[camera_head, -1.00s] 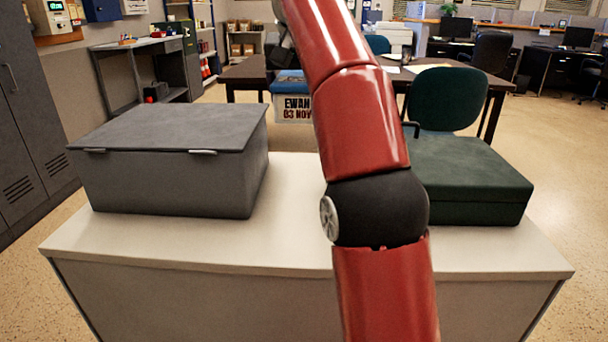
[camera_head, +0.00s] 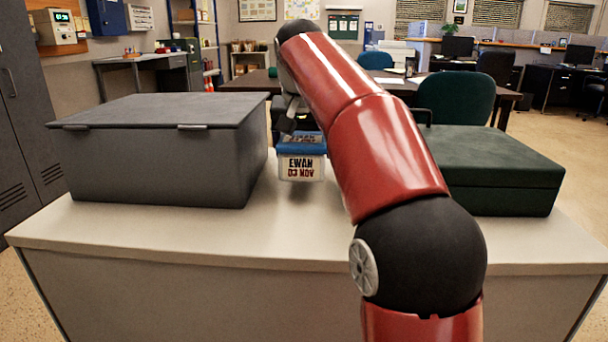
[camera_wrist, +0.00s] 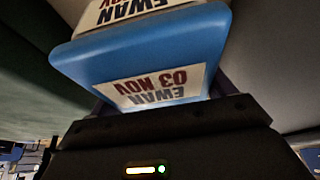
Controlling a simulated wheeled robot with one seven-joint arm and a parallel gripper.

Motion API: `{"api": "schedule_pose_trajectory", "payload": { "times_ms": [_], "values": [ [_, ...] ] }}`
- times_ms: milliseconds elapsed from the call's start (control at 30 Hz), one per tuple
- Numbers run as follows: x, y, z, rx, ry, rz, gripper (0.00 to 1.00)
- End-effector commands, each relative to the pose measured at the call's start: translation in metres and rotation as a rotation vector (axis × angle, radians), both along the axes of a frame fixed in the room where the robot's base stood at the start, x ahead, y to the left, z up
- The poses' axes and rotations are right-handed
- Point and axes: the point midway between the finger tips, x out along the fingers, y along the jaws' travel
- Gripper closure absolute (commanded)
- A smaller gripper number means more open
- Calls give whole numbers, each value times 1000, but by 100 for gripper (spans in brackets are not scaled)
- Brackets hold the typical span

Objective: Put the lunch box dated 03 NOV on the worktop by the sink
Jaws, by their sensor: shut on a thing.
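The lunch box (camera_head: 302,168) is white with a blue lid, and its label reads EWAN 03 NOV. It is upright at the far side of a pale worktop (camera_head: 190,228), between a grey case and a green case. My gripper (camera_head: 292,122) is shut on it from above. I cannot tell whether the box's underside touches the worktop. In the wrist view the blue lid and labels of the lunch box (camera_wrist: 140,58) fill the middle, close against my gripper (camera_wrist: 165,108). The fingertips are mostly hidden. No sink is in view.
The large grey case (camera_head: 160,155) stands close left of the lunch box. The dark green case (camera_head: 495,170) stands at the right, behind my arm. The front strip of the worktop is clear. A green chair (camera_head: 456,100) and a dark table (camera_head: 245,82) are beyond.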

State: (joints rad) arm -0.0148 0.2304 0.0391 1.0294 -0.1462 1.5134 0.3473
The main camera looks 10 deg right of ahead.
Motion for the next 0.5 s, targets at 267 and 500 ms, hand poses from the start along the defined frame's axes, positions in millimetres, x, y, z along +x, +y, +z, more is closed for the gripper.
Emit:
{"api": "schedule_pose_trajectory", "payload": {
  "times_ms": [267, 500],
  "values": [
    [-1, 0, -35, 0, -1, 0, 52],
    [0, 0, -37, 0, -3, 0, 52]
  ]
}}
